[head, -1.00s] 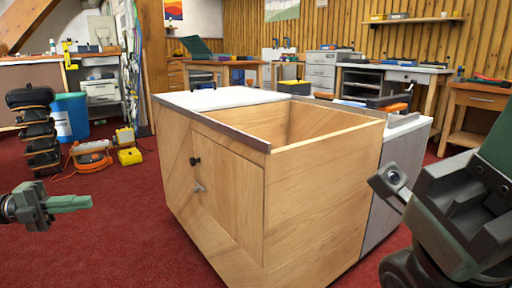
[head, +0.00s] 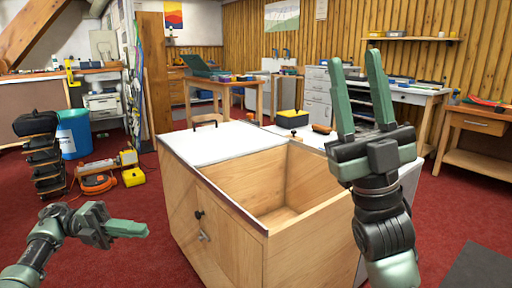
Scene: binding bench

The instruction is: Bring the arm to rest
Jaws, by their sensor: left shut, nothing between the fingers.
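My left gripper (head: 126,228) is at the lower left over the red carpet, fingers together and pointing right, with nothing held. It is apart from the wooden cabinet (head: 226,224). My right gripper (head: 360,95) stands upright at the right, in front of the cabinet's right side in the picture. Its two green fingers point up and are spread apart, with nothing between them. My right arm hides part of the cabinet's right end.
The cabinet has an open, empty-looking compartment (head: 288,213) and a white top (head: 215,143) with a dark handle. A blue bin (head: 72,134), stacked black trays (head: 41,150) and orange-yellow gear (head: 98,182) stand on the left floor. Carpet between them and the cabinet is clear.

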